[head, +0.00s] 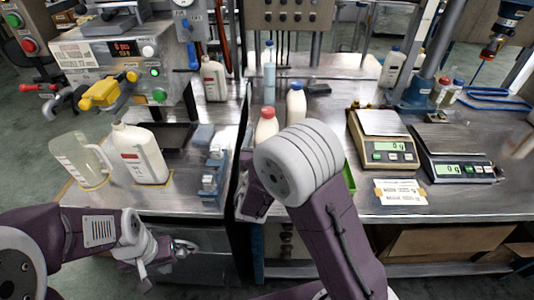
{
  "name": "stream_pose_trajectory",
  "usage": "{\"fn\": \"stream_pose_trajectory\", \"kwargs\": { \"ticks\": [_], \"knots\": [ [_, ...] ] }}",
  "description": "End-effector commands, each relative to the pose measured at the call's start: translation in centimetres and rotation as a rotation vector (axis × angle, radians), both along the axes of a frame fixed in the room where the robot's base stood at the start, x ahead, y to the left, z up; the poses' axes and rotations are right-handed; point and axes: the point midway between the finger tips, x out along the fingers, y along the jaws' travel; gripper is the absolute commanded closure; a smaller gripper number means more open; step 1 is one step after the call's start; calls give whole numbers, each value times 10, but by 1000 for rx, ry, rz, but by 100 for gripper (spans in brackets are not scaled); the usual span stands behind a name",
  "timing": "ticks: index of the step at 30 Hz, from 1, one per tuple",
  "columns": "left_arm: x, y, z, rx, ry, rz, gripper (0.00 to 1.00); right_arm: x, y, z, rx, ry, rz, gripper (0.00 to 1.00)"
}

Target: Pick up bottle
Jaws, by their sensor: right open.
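A white jug-like bottle (143,155) with a red and white label stands upright on the left bench, beside a clear measuring jug (80,160). A white bottle with a red cap (266,126) and a white bottle with a blue cap (296,103) stand on the right bench, partly behind my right arm. My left gripper (165,256) is below the front edge of the left bench, apart from the bottles; its jaw gap is unclear. My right gripper (252,200) is open near the gap between the benches, mostly hidden by my large grey wrist joint.
Two scales (390,152) (463,169) stand on the right bench with a paper card (400,192) in front. A filling machine (125,60) stands at the back left. More bottles (213,78) (392,67) stand further back. Small blue fixtures (212,170) sit on the left bench.

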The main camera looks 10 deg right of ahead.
Motion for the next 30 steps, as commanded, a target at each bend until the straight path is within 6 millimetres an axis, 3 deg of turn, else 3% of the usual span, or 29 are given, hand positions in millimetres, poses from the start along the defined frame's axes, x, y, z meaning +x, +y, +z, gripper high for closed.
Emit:
{"fn": "stream_pose_trajectory", "kwargs": {
  "ticks": [4,13,23,30],
  "knots": [
    [0,0,0,0,0,0,100,0,0,0,0,0,1,18],
    [0,0,0,0,0,0,100,0,0,0,0,0,0,100],
    [0,0,3,0,0,0,100,0,1,8,1,-7,0,100],
    [0,0,17,0,0,0,100,0,0,60,5,-12,0,100]
  ]
}}
